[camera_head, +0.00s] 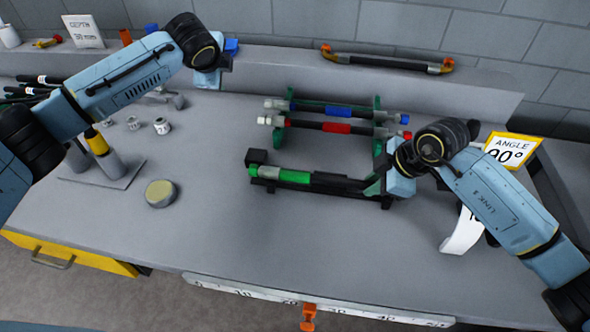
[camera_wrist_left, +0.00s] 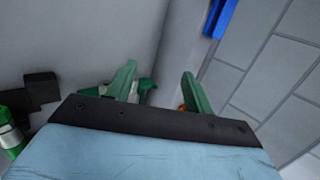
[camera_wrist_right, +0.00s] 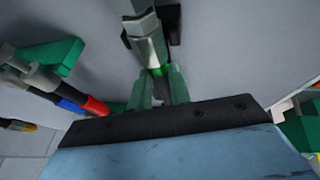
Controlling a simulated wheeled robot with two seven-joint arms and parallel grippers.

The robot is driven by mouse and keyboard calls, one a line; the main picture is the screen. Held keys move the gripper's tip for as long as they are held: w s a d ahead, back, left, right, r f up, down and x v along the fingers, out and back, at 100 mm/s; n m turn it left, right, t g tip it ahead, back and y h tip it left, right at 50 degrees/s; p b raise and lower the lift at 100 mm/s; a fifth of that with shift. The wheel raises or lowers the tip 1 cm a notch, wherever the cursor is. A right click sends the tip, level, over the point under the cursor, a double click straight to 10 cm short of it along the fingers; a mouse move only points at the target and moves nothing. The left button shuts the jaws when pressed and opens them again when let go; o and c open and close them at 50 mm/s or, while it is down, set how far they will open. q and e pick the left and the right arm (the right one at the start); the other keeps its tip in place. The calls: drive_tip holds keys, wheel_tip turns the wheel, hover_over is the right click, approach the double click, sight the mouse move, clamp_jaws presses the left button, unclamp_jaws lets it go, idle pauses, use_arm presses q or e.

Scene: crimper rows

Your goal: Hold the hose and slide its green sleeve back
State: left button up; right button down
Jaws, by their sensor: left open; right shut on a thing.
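The hose with the green sleeve (camera_head: 293,176) lies level in a low black holder (camera_head: 262,157) at mid-table.
Behind the hose, a rack with green posts (camera_head: 376,103) holds hoses with blue (camera_head: 338,111) and red (camera_head: 337,127) sleeves. A round tan-topped piece (camera_head: 161,193) and a stand (camera_head: 100,178) are at left. An angle sign (camera_head: 508,150) stands right.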

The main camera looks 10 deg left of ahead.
use_arm(q)
drive_tip(key=s+d+f+g+h, duration=0.1)
drive_tip(key=s+d+g, duration=0.15)
drive_tip(key=d, duration=0.35)
drive_tip(key=s+d+f+g+h, duration=0.1)
drive_tip(key=s+d+g, duration=0.1)
drive_tip(key=s+d, duration=0.3)
drive_tip(key=m+g, duration=0.1)
drive_tip(key=g, duration=0.3)
approach(292, 172)
wheel_tip(292, 172, down, 10)
drive_tip(key=shift+w+d+r, duration=0.1)
drive_tip(key=shift+w+r, duration=0.1)
drive_tip(key=c, duration=1)
